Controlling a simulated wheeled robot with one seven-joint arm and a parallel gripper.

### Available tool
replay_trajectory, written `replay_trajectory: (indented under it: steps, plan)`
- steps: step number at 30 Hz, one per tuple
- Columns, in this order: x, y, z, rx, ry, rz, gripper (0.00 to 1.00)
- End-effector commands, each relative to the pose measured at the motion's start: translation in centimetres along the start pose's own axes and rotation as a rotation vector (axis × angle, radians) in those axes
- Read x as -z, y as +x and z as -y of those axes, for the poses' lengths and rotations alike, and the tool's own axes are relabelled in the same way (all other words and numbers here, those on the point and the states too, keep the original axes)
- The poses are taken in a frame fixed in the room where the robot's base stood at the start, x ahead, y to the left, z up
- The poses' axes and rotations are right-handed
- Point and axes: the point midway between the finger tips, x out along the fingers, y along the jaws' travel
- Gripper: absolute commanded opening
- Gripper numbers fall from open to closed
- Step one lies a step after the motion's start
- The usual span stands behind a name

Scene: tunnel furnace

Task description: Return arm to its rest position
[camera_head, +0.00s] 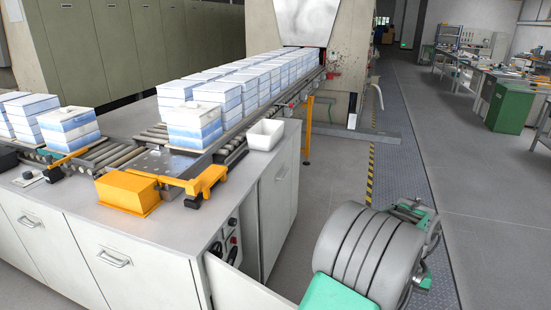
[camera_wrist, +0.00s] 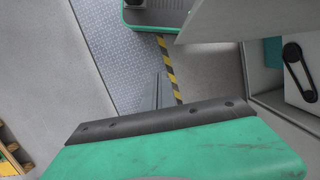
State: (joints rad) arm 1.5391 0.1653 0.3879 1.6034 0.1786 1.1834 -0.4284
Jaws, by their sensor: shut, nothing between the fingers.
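My arm, grey and rounded with green parts, is folded at the lower right of the head view, beside the white cabinet and over the floor. My gripper (camera_wrist: 158,90) shows in the wrist view as a thin grey pair of fingers, shut and empty, beyond a green body with a dark bar. It points over the floor, apart from any object. In the head view I cannot make out the fingertips.
A white cabinet bench (camera_head: 141,245) carries a roller conveyor with stacked blue-and-white boxes (camera_head: 193,121), a yellow block (camera_head: 127,192) and a white bin (camera_head: 265,134). An open door (camera_head: 240,287) stands near my arm. The aisle floor (camera_head: 480,200) at right is clear.

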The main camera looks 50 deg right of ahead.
Motion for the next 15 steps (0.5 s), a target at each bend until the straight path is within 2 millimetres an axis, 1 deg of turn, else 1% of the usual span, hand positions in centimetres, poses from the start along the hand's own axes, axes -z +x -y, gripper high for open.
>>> replay_trajectory:
  steps: [1, 2, 5, 8, 9, 11, 12, 14, 15]
  plan:
    - [0.1, -0.4, 1.1, -0.008, -0.023, -0.009, 0.0]
    - [0.2, -0.6, 1.8, -0.012, -0.034, -0.013, 0.0]
    - [0.3, -1.4, 4.5, -0.027, -0.085, -0.033, 0.0]
    - [0.3, -2.4, 7.9, -0.046, -0.152, -0.062, 0.0]
    - [0.1, -2.8, 9.5, -0.053, -0.182, -0.073, 0.0]
    - [-0.3, -3.4, 12.0, -0.064, -0.231, -0.094, 0.0]
    - [-0.7, -3.8, 13.8, -0.072, -0.268, -0.111, 0.0]
    - [-1.6, -4.4, 16.9, -0.082, -0.333, -0.137, 0.0]
    - [-2.4, -4.8, 19.3, -0.088, -0.383, -0.158, 0.0]
